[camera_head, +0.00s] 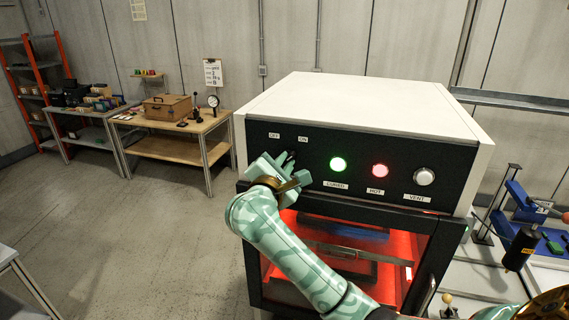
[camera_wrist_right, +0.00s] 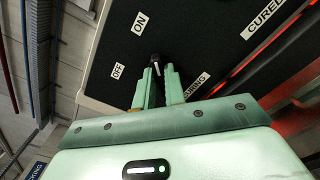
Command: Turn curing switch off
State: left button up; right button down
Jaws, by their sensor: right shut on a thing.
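The curing switch is a small black knob (camera_wrist_right: 155,60) on the dark front panel (camera_head: 400,168) of a white-topped oven (camera_head: 370,100). OFF and ON labels sit above it in the head view. My right gripper (camera_head: 287,172) is at the panel's left side and hides most of the knob there. In the right wrist view the green fingers (camera_wrist_right: 157,82) are shut on the knob, with a CURING label beside them. Which way the knob points cannot be told. My left gripper is not in view.
Right of the switch are a lit green CURED lamp (camera_head: 338,164), a lit red HOT lamp (camera_head: 380,170) and a white VENT button (camera_head: 424,176). Workbenches (camera_head: 175,138) stand at the back left; the floor between is clear.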

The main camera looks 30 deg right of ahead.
jog(key=shift+n, duration=0.3)
jog(key=shift+w+a+n+p, duration=0.15)
jog(key=shift+n+p, duration=2.5)
jog(key=shift+n, duration=1.7)
jog(key=shift+w+a+n+p, duration=0.1)
jog(key=shift+n+p, duration=2.55)
jog(key=shift+n, duration=1.7)
jog(key=c, duration=1.5)
grip_release()
jog(key=shift+w+d, duration=0.1)
jog(key=shift+o, duration=0.2)
jog(key=shift+f, duration=0.1)
